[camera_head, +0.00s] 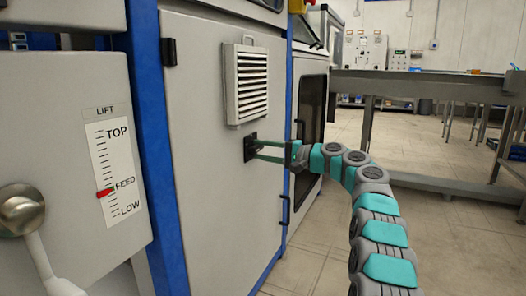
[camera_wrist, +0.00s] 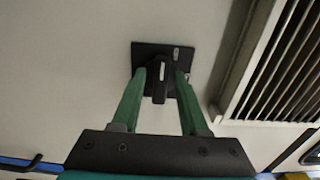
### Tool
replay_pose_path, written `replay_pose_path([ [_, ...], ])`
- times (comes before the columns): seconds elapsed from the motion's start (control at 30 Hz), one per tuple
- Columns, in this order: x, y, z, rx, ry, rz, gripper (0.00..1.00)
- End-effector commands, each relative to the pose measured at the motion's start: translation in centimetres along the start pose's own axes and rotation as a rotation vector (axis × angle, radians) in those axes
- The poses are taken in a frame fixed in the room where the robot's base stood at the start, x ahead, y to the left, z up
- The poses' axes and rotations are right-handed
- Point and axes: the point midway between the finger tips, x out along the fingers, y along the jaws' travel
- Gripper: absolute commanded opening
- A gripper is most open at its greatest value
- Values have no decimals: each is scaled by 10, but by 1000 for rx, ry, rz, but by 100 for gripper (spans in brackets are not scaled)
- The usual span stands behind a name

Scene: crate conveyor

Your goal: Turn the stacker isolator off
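The stacker isolator appears to be the small black switch plate (camera_head: 247,155) on the grey cabinet door, just below the vent. In the wrist view the plate (camera_wrist: 184,60) carries a black handle (camera_wrist: 159,94) with a white mark, pointing down the picture. I cannot read any label on it. My gripper (camera_head: 257,149) reaches in from the right with its green fingers at the plate. In the wrist view my gripper (camera_wrist: 161,76) has one finger on each side of the handle. The fingers are apart, with narrow gaps seeming to show beside the handle.
A louvred vent (camera_head: 252,84) sits just above the switch. A lift scale (camera_head: 117,175) and a ball-ended lever (camera_head: 22,212) are at left. A grey conveyor frame (camera_head: 440,86) stands behind right.

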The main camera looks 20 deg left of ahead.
Motion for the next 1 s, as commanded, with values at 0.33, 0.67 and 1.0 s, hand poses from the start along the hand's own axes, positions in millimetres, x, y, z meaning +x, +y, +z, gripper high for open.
replay_pose_path([
  [0.33, -2, -1, -1, 0, 2, -1, 54],
  [0.67, -36, -3, 0, 1, 3, -3, 54],
  [1.0, -76, -2, 0, -1, 1, -2, 54],
])
